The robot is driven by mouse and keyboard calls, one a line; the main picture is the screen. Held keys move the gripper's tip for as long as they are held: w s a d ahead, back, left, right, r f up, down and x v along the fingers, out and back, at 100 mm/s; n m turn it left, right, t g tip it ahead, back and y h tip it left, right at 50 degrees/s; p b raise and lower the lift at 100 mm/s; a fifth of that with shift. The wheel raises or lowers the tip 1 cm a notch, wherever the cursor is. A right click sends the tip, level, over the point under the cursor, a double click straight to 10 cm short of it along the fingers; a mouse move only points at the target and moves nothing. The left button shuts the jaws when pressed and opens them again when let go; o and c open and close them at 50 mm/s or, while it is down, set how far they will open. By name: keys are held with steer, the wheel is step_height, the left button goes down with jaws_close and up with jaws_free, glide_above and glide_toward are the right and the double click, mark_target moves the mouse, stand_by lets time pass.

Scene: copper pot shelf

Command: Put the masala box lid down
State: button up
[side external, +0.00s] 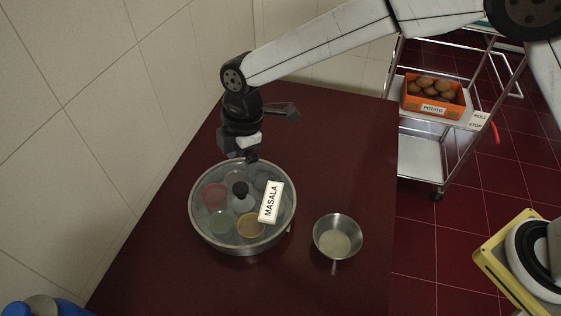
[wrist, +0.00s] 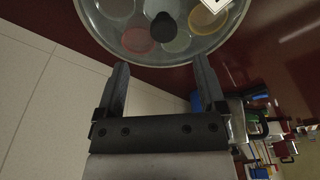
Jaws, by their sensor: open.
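The masala box (side external: 232,249) is a round steel tin on the dark red table, with a white MASALA label (side external: 271,201). Its see-through lid (side external: 282,182) lies on top, and coloured spice cups show through it. The lid's black knob (side external: 240,188) stands up at the middle. My gripper (side external: 248,158) is above the back edge of the box, apart from the knob. In the wrist view my gripper (wrist: 160,62) has its two fingers spread with nothing between them. The knob (wrist: 165,26) is beyond the fingertips there.
A small steel bowl (side external: 338,237) with pale contents stands right of the box. The table (side external: 320,125) is clear behind the bowl. A tiled wall (side external: 90,110) runs close along the left. A trolley with an orange potato crate (side external: 432,108) stands beyond the table at the right.

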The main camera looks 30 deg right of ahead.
mark_target(240, 186)
steer(key=shift+a+f, duration=0.2)
steer(key=shift+f, duration=1.1)
steer(key=shift+s+a+f, duration=0.1)
steer(key=shift+a+f, duration=0.05)
steer(key=shift+f, duration=0.7)
steer(key=shift+s+a+f, duration=0.1)
steer(key=shift+f, duration=0.75)
steer(key=shift+s+a+f, duration=0.1)
steer(key=shift+a+f, duration=0.05)
steer(key=shift+f, duration=0.7)
jaws_close()
